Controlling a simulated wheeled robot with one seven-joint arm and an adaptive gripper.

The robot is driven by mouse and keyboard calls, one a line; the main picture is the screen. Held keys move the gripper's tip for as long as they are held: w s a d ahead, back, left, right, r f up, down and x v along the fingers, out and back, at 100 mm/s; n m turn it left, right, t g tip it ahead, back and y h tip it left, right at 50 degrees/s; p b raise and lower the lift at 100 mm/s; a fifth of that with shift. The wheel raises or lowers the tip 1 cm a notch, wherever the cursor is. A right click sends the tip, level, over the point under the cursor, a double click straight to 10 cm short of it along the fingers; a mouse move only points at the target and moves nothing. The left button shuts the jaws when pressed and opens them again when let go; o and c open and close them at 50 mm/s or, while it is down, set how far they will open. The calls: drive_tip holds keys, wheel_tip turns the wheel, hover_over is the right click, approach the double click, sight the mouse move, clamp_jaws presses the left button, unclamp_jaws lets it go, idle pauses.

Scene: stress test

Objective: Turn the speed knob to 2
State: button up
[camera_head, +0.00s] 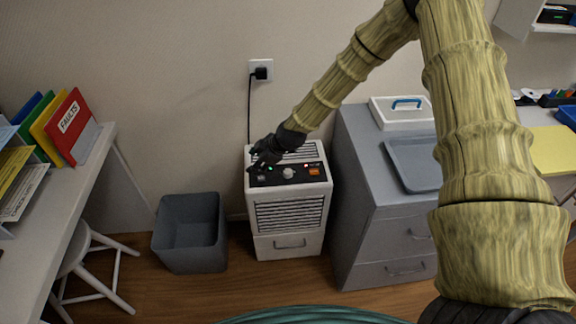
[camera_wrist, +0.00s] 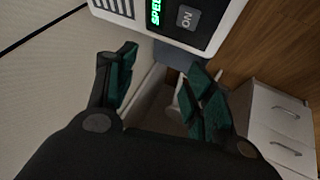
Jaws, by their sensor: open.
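A white appliance (camera_head: 291,214) with a louvred front stands on the floor against the wall. My gripper (camera_head: 257,167) is over the panel's left end, left of the knob, open and empty. In the wrist view, my two dark green fingers (camera_wrist: 165,85) are apart with nothing between them. The panel (camera_wrist: 180,22) shows beyond them at the top, with green lettering starting "SPE" and a grey labelled button. The knob's setting is too small to read.
A grey bin (camera_head: 190,235) stands left of the appliance. A grey drawer cabinet (camera_head: 385,230) stands close on its right, with trays on top. A desk (camera_head: 60,215) with folders is at far left. A power cord (camera_head: 249,110) runs up to a wall socket.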

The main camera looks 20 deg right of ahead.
drive_tip(key=d+r+m+g+h+p, duration=0.1)
drive_tip(key=d+g+p, duration=0.2)
drive_tip(key=d+p, duration=0.1)
drive_tip(key=m+g+h+p, duration=0.2)
drive_tip(key=g+h, duration=0.1)
drive_tip(key=h, duration=0.1)
approach(288, 171)
drive_tip(key=shift+s+d+f+p, duration=0.1)
drive_tip(key=shift+f+p, duration=1.15)
drive_tip(key=shift+f, duration=3.25)
drive_tip(key=c, duration=1)
